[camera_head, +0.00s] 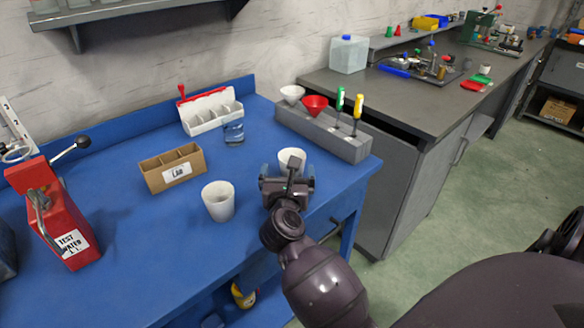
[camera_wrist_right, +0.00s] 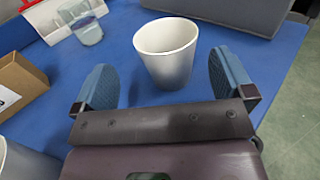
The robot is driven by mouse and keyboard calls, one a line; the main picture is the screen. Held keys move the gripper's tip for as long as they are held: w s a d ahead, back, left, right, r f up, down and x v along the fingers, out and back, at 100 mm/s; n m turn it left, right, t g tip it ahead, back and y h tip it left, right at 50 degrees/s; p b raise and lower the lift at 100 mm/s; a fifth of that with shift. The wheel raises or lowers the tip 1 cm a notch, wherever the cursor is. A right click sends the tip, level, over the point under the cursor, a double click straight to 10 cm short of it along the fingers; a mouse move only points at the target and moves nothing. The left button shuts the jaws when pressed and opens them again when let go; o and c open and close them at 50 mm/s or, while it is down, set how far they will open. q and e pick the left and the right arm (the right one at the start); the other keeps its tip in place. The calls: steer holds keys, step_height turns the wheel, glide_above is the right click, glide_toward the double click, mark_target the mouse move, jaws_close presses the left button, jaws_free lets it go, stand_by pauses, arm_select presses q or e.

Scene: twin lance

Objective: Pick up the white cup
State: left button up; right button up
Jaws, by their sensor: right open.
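A white cup (camera_head: 291,157) stands upright on the blue table, partly hidden behind my right gripper (camera_head: 287,178) in the head view. In the right wrist view this white cup (camera_wrist_right: 167,52) stands ahead of and between the two open blue fingers (camera_wrist_right: 163,88), with a gap on each side. The right gripper is empty. A second white cup (camera_head: 218,201) stands upright to the left of the gripper; its edge shows at the lower left of the right wrist view (camera_wrist_right: 22,162). My left gripper is not in view.
A clear glass (camera_head: 233,130), a cardboard box (camera_head: 172,168) and a white divided caddy (camera_head: 207,110) stand behind and left. A grey holder (camera_head: 322,133) with funnels and screwdrivers is just behind the cup. The blue table (camera_head: 150,250) is clear in front.

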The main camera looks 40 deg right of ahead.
mark_target(293, 152)
steer(key=w+d, duration=0.2)
steer(key=d, duration=0.1)
steer(key=shift+w+d+r, duration=0.1)
steer(key=shift+w+r, duration=0.1)
steer(key=shift+r, duration=0.15)
steer(key=shift+w+d, duration=0.4)
steer(key=shift+w, duration=0.15)
steer(key=shift+c, duration=0.2)
steer(key=c, duration=0.9)
